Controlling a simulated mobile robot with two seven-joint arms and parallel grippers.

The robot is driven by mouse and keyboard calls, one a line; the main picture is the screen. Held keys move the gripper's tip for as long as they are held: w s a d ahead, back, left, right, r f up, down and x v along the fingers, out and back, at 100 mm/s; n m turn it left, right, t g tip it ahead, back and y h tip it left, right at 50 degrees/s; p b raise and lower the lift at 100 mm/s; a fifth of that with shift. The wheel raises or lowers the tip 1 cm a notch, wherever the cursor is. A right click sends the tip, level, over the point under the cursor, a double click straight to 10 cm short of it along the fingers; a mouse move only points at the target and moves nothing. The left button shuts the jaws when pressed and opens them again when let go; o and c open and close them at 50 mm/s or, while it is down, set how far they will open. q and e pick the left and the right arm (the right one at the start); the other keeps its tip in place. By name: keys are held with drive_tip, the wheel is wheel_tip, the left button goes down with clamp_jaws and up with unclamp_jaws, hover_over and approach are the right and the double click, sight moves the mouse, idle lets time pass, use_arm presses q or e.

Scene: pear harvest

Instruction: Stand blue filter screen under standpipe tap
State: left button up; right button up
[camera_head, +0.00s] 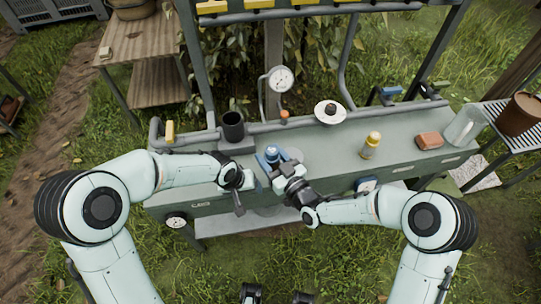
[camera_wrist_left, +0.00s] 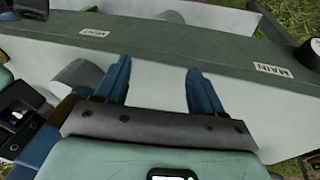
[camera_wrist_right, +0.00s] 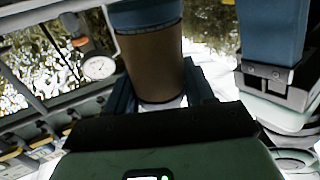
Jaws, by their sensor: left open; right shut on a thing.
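The blue filter screen (camera_wrist_right: 152,45) fills the upper middle of the right wrist view, a cylinder with a blue end and a brown body. My right gripper (camera_wrist_right: 162,100) is shut on its lower part. In the head view the filter's blue top (camera_head: 272,152) shows above the bench's front edge, beside my right gripper (camera_head: 279,168). My left gripper (camera_wrist_left: 158,82) is open and empty near the bench front. One of its blue fingers (camera_wrist_right: 270,30) shows at the right of the right wrist view, apart from the filter. I cannot clearly make out the standpipe tap.
The green bench (camera_head: 320,157) carries a black cup (camera_head: 232,126), a yellow bottle (camera_head: 371,145), a brown block (camera_head: 429,140) and a clear jug (camera_head: 464,126). A gauge (camera_head: 280,79) on a pipe stands behind. The bench middle, right of my right gripper, is clear.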

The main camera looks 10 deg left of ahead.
use_arm(q)
drive_tip(key=s+d+f+g+h, duration=0.2)
drive_tip(key=s+f, duration=0.9)
drive_tip(key=f, duration=0.5)
drive_tip(key=s+f+g, duration=0.1)
drive_tip(key=s+f, duration=0.3)
drive_tip(key=s, duration=0.3)
drive_tip(key=s+f+n+g, duration=0.1)
drive_tip(key=s+f, duration=0.3)
drive_tip(key=s, duration=0.4)
drive_tip(key=shift+s+f, duration=0.15)
drive_tip(key=shift+f, duration=0.15)
